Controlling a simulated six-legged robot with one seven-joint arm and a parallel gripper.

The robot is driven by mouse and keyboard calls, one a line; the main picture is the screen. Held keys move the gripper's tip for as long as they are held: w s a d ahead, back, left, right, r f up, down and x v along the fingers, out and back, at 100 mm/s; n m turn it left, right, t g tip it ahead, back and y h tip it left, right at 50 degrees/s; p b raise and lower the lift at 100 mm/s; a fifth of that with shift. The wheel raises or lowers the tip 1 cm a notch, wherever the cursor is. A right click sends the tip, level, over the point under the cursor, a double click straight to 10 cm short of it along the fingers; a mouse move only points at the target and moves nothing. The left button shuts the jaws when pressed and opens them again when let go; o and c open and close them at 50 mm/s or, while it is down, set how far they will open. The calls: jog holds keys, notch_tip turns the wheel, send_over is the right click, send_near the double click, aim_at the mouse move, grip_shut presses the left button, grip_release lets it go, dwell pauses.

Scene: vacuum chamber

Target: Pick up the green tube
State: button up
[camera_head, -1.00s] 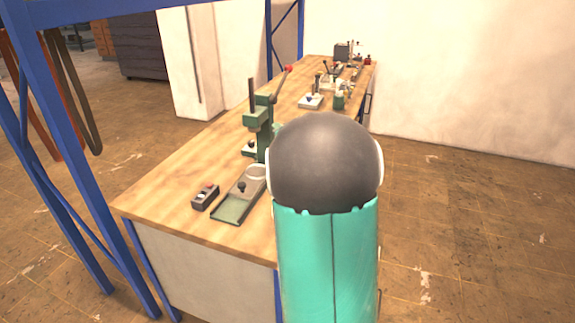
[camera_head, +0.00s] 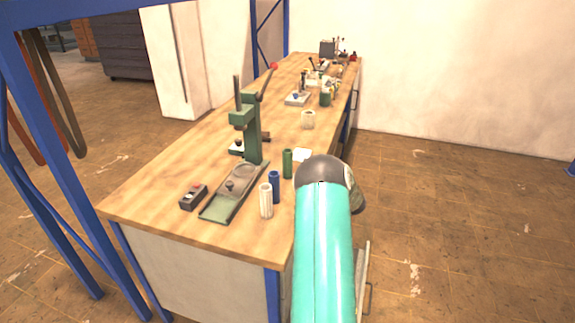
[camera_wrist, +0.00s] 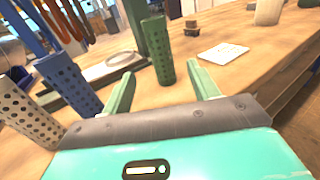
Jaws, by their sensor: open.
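The green tube (camera_head: 287,163) stands upright on the wooden bench, behind a blue tube (camera_head: 274,187) and a white tube (camera_head: 266,200). In the wrist view the green tube (camera_wrist: 157,48) is perforated and appears between and beyond the two green fingers of my gripper (camera_wrist: 160,69). My gripper is open, with nothing held. The blue tube (camera_wrist: 68,82) and the white tube (camera_wrist: 25,108) are to the left of the fingers. In the head view my teal arm hides the gripper fingers.
A green press (camera_head: 249,130) stands left of the tubes, with a small dark box (camera_head: 193,197) near its base. A white card (camera_wrist: 222,53) lies right of the green tube. The bench's left part is clear.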

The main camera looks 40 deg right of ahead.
jog(key=w, duration=0.5)
jog(key=shift+d, duration=0.15)
jog(key=w, duration=0.5)
jog(key=shift+w+d+r, duration=0.1)
jog(key=shift+w+r, duration=0.1)
jog(key=shift+r, duration=0.05)
jog(key=c, duration=1)
